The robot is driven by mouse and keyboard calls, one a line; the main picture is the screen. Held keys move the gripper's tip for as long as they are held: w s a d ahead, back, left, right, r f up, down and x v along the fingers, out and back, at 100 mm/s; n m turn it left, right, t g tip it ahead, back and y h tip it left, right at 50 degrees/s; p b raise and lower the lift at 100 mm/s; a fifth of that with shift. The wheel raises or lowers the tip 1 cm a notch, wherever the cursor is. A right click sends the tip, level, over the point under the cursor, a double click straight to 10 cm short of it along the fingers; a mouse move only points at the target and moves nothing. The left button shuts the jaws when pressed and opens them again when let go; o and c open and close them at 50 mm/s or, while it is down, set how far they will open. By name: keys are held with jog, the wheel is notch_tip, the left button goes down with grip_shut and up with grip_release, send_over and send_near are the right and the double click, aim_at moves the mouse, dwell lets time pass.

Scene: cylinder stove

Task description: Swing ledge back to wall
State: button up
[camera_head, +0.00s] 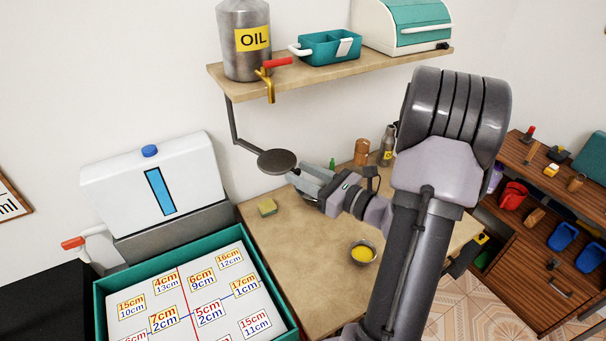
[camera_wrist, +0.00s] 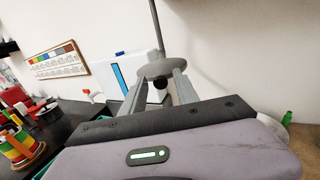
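The ledge (camera_head: 277,161) is a small round dark grey disc on a thin bent metal arm (camera_head: 237,128), under the wall shelf. It stands out from the wall. In the wrist view the ledge (camera_wrist: 157,69) shows at the far end of my fingers, with a dark round part below it. My gripper (camera_head: 300,177) is at the right, near edge of the disc. In the wrist view my gripper (camera_wrist: 160,80) has its two fingers spread apart, with the tips beside or just under the disc. I cannot tell whether they touch it.
The shelf (camera_head: 325,72) above holds an oil can (camera_head: 244,45) with a tap, a teal tray (camera_head: 330,48) and a bread box. A white tank (camera_head: 155,180) stands left.

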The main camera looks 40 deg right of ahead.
grip_shut()
dwell(1.2)
